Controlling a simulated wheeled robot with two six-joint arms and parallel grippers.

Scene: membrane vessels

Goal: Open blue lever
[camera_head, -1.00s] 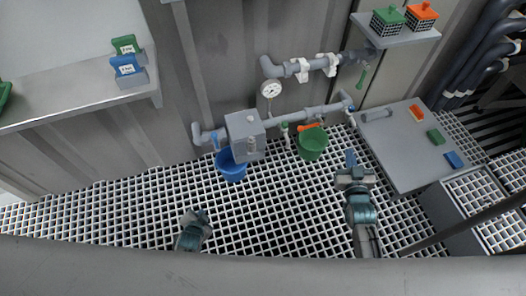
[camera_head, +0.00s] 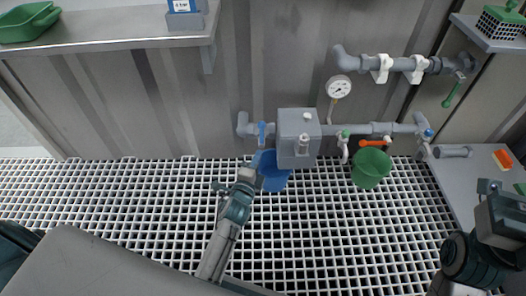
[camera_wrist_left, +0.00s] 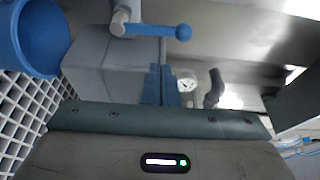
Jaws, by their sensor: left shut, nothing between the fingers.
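The blue lever (camera_head: 262,132) stands on the grey pipe, left of the grey box (camera_head: 299,138). In the left wrist view the blue lever (camera_wrist_left: 158,31) lies sideways on its light pipe, beyond my fingertips. My left gripper (camera_head: 256,160) is just below the lever, in front of the blue bucket (camera_head: 273,178). Its blue fingers (camera_wrist_left: 160,82) are shut and empty, with a small gap to the lever in the wrist view. My right gripper (camera_head: 502,218) is at the right edge; its fingers cannot be made out.
A gauge (camera_head: 339,88) and an upper pipe (camera_head: 400,64) are on the wall. A grey shelf (camera_head: 110,47) is at upper left. The white grating floor (camera_head: 340,230) is open.

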